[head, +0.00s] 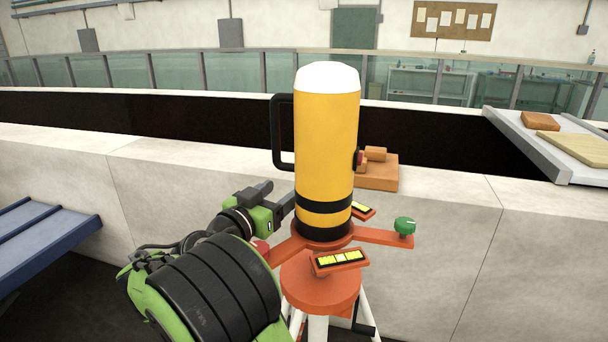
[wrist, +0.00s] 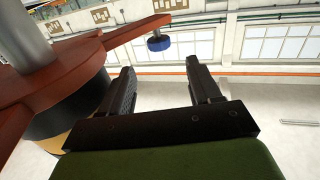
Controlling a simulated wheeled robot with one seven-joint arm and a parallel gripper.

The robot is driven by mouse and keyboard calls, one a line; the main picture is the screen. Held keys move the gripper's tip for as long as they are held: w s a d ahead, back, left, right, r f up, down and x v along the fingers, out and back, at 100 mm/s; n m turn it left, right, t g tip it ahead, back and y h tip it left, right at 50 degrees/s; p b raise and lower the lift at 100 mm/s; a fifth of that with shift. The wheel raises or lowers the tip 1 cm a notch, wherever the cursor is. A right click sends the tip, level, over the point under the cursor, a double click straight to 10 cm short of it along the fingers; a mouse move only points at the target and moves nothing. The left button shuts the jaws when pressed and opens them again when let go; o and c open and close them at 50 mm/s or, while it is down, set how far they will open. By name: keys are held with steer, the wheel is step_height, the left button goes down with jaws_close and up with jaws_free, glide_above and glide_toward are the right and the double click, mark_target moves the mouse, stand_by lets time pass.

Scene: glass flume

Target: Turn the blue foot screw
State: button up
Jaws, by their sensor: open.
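The blue foot screw (wrist: 159,42) is a small round knob at the end of an orange-red arm in the wrist view. It lies ahead of my open gripper (wrist: 162,82), between the lines of the two dark fingers, apart from them. In the head view my gripper (head: 274,197) is left of the yellow instrument (head: 326,140), near its black-banded base. The blue screw is hidden there. The orange-red three-armed base (head: 325,243) carries a green knob (head: 405,226) at right and a red knob (head: 260,248) at left, partly covered by my arm.
The instrument has a black side handle (head: 278,132) and stands on an orange tripod head (head: 320,288) with white legs. A pale flume wall (head: 440,200) runs close behind. A blue bench (head: 40,235) is at left. Orange blocks (head: 378,172) sit on the wall.

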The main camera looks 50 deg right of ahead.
steer(key=p+x, duration=0.2)
steer(key=x, duration=1)
steer(key=shift+p, duration=0.4)
steer(key=c, duration=1)
steer(key=shift+g, duration=0.3)
